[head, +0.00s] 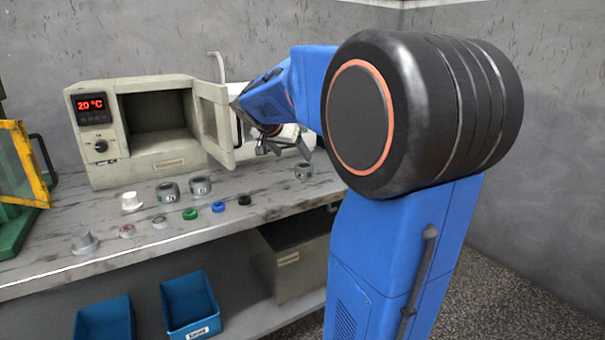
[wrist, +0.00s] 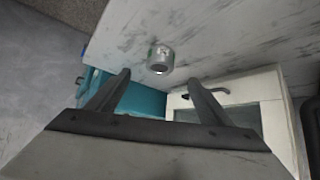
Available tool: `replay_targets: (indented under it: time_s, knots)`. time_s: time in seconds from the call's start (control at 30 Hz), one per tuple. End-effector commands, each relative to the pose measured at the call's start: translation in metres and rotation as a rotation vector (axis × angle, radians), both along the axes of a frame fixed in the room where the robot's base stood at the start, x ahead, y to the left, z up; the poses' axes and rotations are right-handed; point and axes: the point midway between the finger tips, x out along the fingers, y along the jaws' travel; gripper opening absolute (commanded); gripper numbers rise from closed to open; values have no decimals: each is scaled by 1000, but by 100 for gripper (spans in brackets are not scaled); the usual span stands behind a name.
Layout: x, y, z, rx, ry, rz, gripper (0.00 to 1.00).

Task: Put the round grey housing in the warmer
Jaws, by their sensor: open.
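Several short, round grey housings stand on the bench: one (head: 168,191) and another (head: 200,186) in front of the warmer, and a third (head: 304,171) farther right, close to my arm. The warmer (head: 175,166) is a beige box at the back left with an empty dark chamber; its door (head: 214,124) stands open to the right. My gripper (head: 275,150) is open and empty above the bench, right of the warmer door. In the wrist view, one grey housing (wrist: 160,60) with a green mark stands beyond and between the spread fingers (wrist: 159,78), apart from them.
Small parts lie along the front of the bench (head: 270,199): a white cap (head: 131,201), a green ring (head: 189,213), a blue ring (head: 218,207) and a black ring (head: 244,200). Blue bins (head: 190,305) sit below. A yellow-framed guard (head: 32,165) stands at left.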

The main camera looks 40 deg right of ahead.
Motion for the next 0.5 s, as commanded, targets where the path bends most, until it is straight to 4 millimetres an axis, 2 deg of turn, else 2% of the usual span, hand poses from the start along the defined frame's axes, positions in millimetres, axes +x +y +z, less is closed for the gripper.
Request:
replay_targets:
  time_s: [0.3, 0.5]
  knots:
    - [13, -38, -41, 2, 2, -1, 74]
    - [19, -53, -56, 1, 1, 1, 74]
